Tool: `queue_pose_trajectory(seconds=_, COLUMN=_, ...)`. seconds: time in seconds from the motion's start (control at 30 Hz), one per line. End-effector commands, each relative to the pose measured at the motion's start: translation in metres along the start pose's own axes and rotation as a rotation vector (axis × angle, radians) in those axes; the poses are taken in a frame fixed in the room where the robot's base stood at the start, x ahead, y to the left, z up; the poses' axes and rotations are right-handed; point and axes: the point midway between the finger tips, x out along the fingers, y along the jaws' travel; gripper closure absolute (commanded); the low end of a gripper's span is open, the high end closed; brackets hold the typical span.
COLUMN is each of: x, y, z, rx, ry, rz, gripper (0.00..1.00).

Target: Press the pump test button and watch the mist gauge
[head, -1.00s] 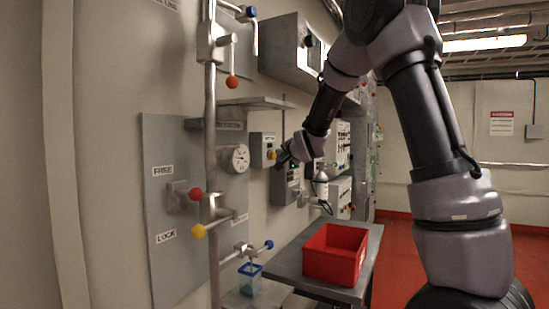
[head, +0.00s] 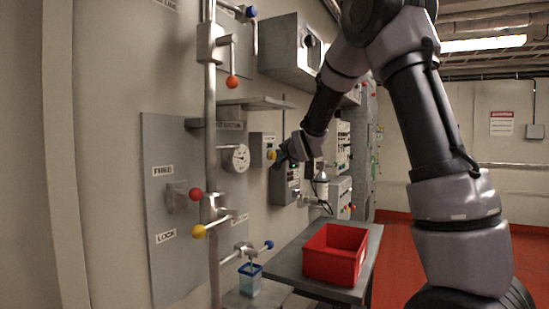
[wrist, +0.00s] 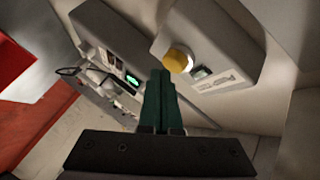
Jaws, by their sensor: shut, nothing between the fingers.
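The pump test box (head: 262,150) is a grey box on the wall with a yellow button (head: 271,155) on its face. In the wrist view the yellow button (wrist: 178,60) sits beside a small dark window and a label on the box (wrist: 215,45). My gripper (wrist: 160,75) is shut and empty, its green fingertips just left of the button in the picture. I cannot tell whether they touch it. In the head view my gripper (head: 279,158) is beside the box. A round white gauge (head: 237,158) is on the wall panel to the left; its fine markings are too small to read.
A panel with a green display (wrist: 132,80) is close to my fingers. A vertical pipe with red and yellow knobs (head: 198,231) stands at left. A red bin (head: 335,262) sits on a metal table (head: 290,268); a blue container (head: 250,280) is left of it.

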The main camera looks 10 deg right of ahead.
Motion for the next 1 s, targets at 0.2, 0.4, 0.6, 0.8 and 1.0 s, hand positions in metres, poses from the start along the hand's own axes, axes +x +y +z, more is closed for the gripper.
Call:
queue_pose_trajectory(seconds=0.2, x=0.0012, y=-0.0010, z=0.0012, rx=0.000, ry=0.000, rz=0.000, gripper=1.00)
queue_pose_trajectory(seconds=0.4, x=0.0014, y=-0.0011, z=0.0014, rx=0.000, ry=0.000, rz=0.000, gripper=1.00)
queue_pose_trajectory(seconds=0.6, x=0.0027, y=-0.0021, z=0.0024, rx=0.000, ry=-0.001, rz=0.000, gripper=1.00)
queue_pose_trajectory(seconds=0.8, x=0.0044, y=-0.0035, z=0.0037, rx=0.000, ry=-0.001, rz=0.000, gripper=1.00)
queue_pose_trajectory(seconds=1.0, x=0.0062, y=-0.0049, z=0.0049, rx=0.000, ry=-0.001, rz=-0.001, gripper=1.00)
